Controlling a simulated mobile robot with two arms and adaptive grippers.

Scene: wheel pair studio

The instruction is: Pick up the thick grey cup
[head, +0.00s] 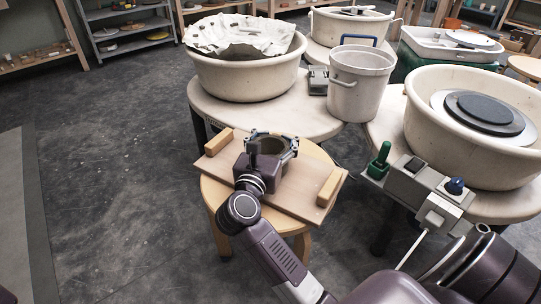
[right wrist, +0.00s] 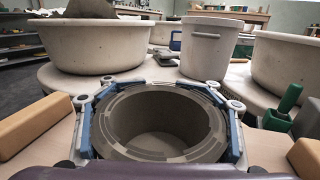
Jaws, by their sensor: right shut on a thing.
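The thick grey cup (right wrist: 152,155) stands in the middle of the right wrist view, its round open mouth facing up and its inside empty. In the head view the cup (head: 268,146) is partly hidden by my right gripper (head: 272,143). My right gripper (right wrist: 157,110) is shut on the cup, with one blue-and-grey finger along each side of its wall. The cup is over a wooden board on a round stool; I cannot tell whether its base touches the board. My left gripper is not in view.
The wooden board (head: 290,195) has a raised wooden block (head: 219,142) at its left and another block (head: 329,187) at its right. Behind are a large basin (head: 245,78) and a bucket (head: 357,90). A wheel basin (head: 432,125) with controls stands right. Floor at left is clear.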

